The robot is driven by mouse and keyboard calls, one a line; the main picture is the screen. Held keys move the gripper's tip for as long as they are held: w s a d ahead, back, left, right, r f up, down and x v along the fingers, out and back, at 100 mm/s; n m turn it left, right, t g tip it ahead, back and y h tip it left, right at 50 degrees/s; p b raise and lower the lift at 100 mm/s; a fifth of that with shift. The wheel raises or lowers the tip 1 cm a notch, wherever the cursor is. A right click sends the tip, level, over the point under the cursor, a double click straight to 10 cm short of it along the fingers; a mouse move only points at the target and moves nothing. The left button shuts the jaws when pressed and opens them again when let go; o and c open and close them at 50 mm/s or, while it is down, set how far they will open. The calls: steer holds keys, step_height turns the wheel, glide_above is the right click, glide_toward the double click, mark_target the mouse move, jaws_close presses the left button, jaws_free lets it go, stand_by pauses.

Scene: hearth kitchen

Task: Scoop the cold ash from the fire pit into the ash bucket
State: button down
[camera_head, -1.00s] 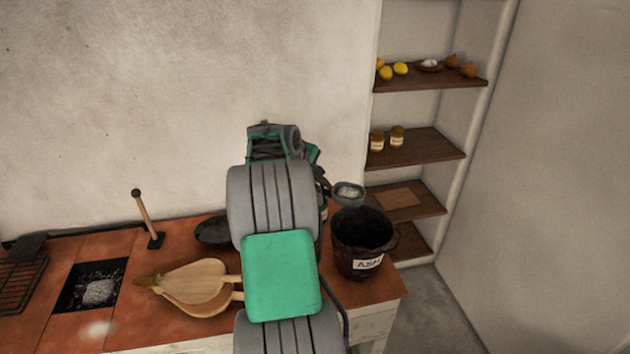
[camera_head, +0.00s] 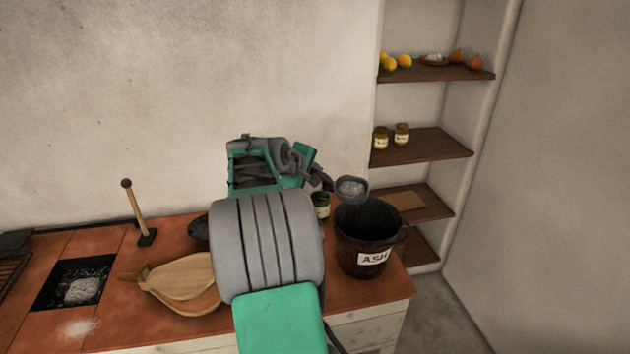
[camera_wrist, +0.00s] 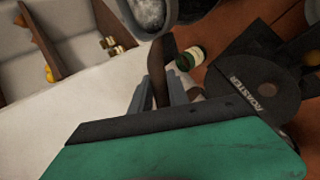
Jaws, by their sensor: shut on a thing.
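My gripper (camera_head: 316,180) is shut on the handle of a dark round scoop (camera_head: 352,188). In the wrist view the fingers (camera_wrist: 163,92) close on the handle, and the scoop (camera_wrist: 150,14) holds grey ash. The scoop is level-looking, at the back left of the ash bucket's rim; I cannot tell its exact height above it. The ash bucket (camera_head: 362,252) is dark, upright and labelled ASH, at the counter's right end. Its inside looks dark. The fire pit (camera_head: 52,290) is a square black recess at the left, with a pale ash heap (camera_head: 83,290) in it.
Wooden bellows (camera_head: 180,280) lie between pit and arm. A wooden-handled tool (camera_head: 138,210) stands behind them. A dark disc marked ROASTER (camera_wrist: 255,85) shows in the wrist view. A pale smudge (camera_head: 78,328) marks the counter.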

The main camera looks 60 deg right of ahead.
steer(key=a+f+h+b, duration=0.1)
steer(key=h+b, duration=0.2)
steer(key=b, duration=0.5)
steer(key=a+f+h+b, duration=0.1)
steer(key=f+h+b, duration=0.1)
steer(key=b, duration=0.7)
steer(key=a+f+t+h+b, duration=0.1)
steer(key=h+b, duration=0.2)
steer(key=b, duration=0.6)
steer(key=shift+s+f+m+h, duration=0.15)
steer(key=shift+s+m+h, duration=0.15)
steer(key=shift+h, duration=0.1)
steer(key=shift+a+r+b, duration=0.1)
steer(key=shift+r+b, duration=0.1)
steer(key=shift+b, duration=0.15)
